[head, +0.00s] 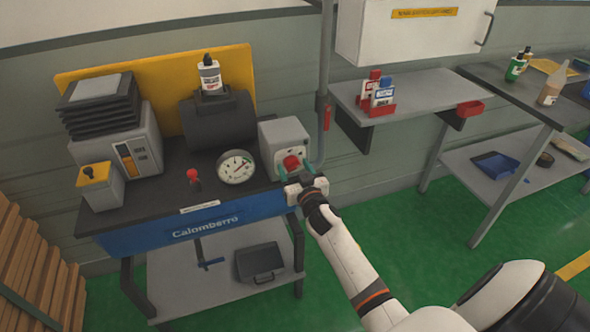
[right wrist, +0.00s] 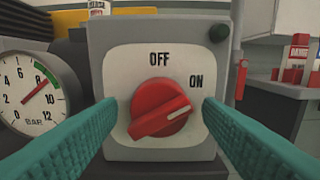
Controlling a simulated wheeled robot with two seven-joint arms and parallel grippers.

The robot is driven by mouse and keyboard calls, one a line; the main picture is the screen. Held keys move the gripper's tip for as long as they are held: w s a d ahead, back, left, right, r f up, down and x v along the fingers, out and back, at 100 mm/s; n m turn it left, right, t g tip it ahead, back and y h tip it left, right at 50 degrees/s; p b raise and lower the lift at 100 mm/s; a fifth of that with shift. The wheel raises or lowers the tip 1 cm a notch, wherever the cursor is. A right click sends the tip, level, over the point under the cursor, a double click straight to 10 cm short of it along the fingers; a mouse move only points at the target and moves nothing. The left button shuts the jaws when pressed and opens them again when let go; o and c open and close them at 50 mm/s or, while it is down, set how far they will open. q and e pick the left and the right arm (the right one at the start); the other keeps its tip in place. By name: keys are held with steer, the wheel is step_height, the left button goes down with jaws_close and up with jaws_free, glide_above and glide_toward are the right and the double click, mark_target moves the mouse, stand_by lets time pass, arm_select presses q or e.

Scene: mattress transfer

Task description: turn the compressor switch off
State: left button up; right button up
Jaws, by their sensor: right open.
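The compressor switch is a grey box (head: 283,137) with a red rotary knob (head: 291,162) on its front, at the right end of the workbench. In the right wrist view, the knob (right wrist: 160,108) sits on a white plate marked OFF at the top and ON at the upper right. The knob's white mark points right and slightly up, nearer ON than OFF. My right gripper (head: 297,172) is open, with its teal fingers at the left and right of the knob; gaps show between them and it. My left gripper is not in view.
A pressure gauge (head: 236,167) stands left of the switch box, with a small red-topped lever (head: 193,178) beside it. A vertical pipe (head: 325,80) runs at the right of the box. Green floor lies in front.

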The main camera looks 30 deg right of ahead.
steer(key=c, duration=1)
steer(key=shift+o, duration=0.2)
steer(key=shift+n, duration=0.4)
steer(key=n, duration=1.1)
steer(key=shift+d+b, duration=0.1)
steer(key=shift+b, duration=0.25)
steer(key=o, duration=1)
steer(key=shift+c, duration=0.2)
